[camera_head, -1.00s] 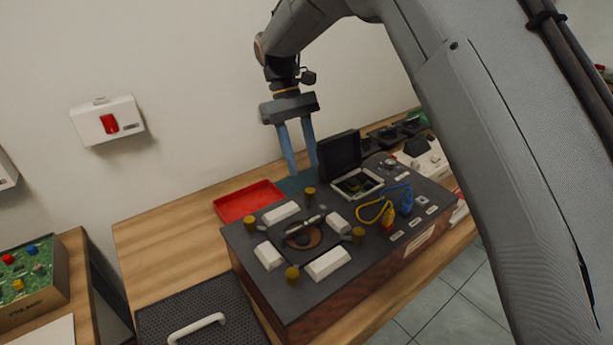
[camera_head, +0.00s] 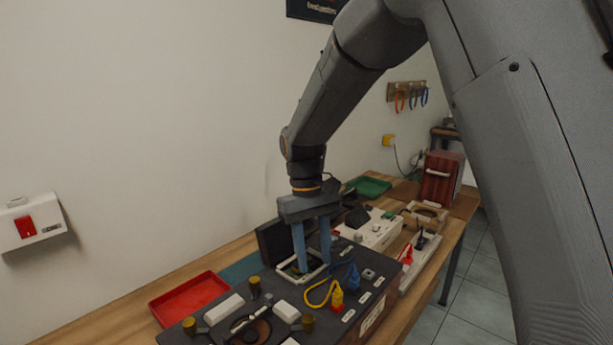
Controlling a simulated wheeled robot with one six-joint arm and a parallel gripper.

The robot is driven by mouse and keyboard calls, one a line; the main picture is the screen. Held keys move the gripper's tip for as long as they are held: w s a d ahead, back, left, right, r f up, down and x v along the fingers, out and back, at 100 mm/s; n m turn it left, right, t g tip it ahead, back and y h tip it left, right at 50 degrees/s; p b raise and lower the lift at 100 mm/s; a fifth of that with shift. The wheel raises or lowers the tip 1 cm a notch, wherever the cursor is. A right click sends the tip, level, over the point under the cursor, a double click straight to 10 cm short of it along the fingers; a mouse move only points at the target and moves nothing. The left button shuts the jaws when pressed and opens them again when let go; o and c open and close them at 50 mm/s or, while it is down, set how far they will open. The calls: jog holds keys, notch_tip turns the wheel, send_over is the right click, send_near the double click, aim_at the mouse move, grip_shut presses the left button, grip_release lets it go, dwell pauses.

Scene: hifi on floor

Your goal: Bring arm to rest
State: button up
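My gripper (camera_head: 313,245) has two blue fingers pointing down, with a visible gap between them. It is over the dark-topped hifi unit (camera_head: 370,275), at a white-framed opening (camera_head: 316,270) in its top. The fingertips overlap that opening in the picture; I cannot tell whether they touch it. I see nothing held between the fingers. A raised black lid (camera_head: 272,242) stands behind the opening, just left of the fingers. My arm comes down from the upper right and hides part of the scene.
A red tray (camera_head: 188,296) lies left of the unit. Yellow and blue cables (camera_head: 322,296) sit right of the gripper. A white device (camera_head: 370,232), a green tray (camera_head: 368,186) and a dark red box (camera_head: 440,178) stand farther along the bench. A wall box (camera_head: 32,224) hangs at left.

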jog(key=s+d+f+m+t, duration=0.1)
jog(key=s+d+f+m, duration=0.1)
jog(key=s+d, duration=0.6)
jog(key=s+d+f+m+t+y, duration=0.1)
jog(key=s+d+m, duration=0.3)
jog(key=s+d, duration=0.4)
jog(key=shift+s+d+f+t, duration=0.45)
jog(key=shift+d+f, duration=0.35)
jog(key=shift+d, duration=0.45)
jog(key=shift+w, duration=0.1)
dwell(1.6)
